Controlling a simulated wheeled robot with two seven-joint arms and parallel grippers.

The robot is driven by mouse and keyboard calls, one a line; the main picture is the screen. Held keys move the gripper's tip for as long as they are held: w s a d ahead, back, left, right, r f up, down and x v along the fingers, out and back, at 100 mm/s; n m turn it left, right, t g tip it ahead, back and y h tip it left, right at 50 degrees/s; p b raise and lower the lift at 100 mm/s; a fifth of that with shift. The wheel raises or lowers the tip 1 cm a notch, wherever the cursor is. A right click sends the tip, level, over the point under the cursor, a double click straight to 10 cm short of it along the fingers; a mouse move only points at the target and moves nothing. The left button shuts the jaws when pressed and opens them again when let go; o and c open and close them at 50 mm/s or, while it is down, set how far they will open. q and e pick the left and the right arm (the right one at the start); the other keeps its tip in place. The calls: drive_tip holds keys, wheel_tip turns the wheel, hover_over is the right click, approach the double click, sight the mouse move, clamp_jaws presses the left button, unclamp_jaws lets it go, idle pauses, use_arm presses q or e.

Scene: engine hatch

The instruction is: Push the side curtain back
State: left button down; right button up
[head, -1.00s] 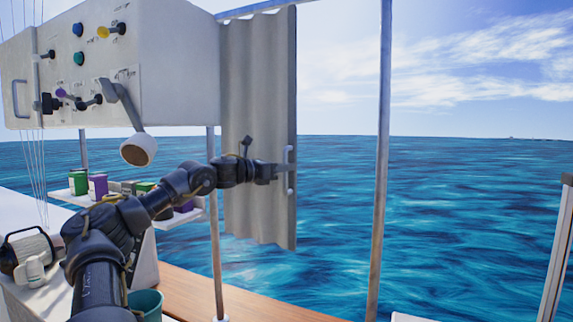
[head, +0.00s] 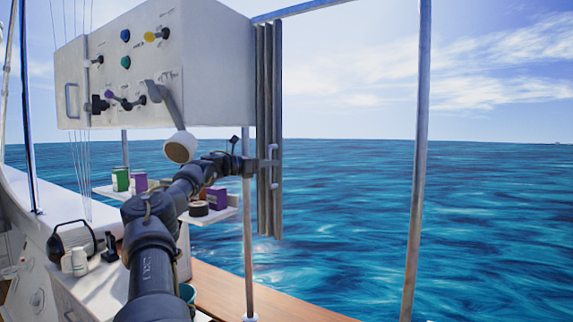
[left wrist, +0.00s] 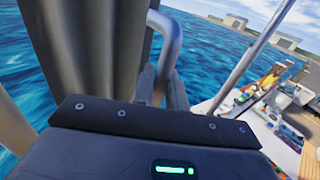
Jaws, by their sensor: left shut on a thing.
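The grey side curtain (head: 269,110) hangs from the top rail in the head view. It is bunched into a narrow stack of folds beside the white control box. A light grey handle (head: 274,178) is fixed on its right edge. My left gripper (head: 268,164) is shut on this handle. My right gripper is in neither view.
The white control box (head: 215,60) with knobs and levers is left of the curtain. A metal post (head: 249,270) stands behind my arm, and another post (head: 417,150) stands to the right. A shelf (head: 215,216) with small boxes is below. Open sea lies between the posts.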

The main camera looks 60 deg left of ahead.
use_arm(q)
drive_tip(key=shift+s+a+r, duration=0.15)
drive_tip(key=shift+a, duration=0.1)
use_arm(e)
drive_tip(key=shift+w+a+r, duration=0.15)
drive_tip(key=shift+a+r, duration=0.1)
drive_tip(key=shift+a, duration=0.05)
use_arm(q)
drive_tip(key=shift+r, duration=0.1)
drive_tip(key=c, duration=1.6)
unclamp_jaws()
drive_tip(key=shift+c, duration=0.2)
drive_tip(key=shift+o, duration=0.7)
drive_tip(key=shift+s+a+f, duration=0.1)
drive_tip(key=shift+a+f, duration=0.05)
drive_tip(key=shift+f, duration=0.1)
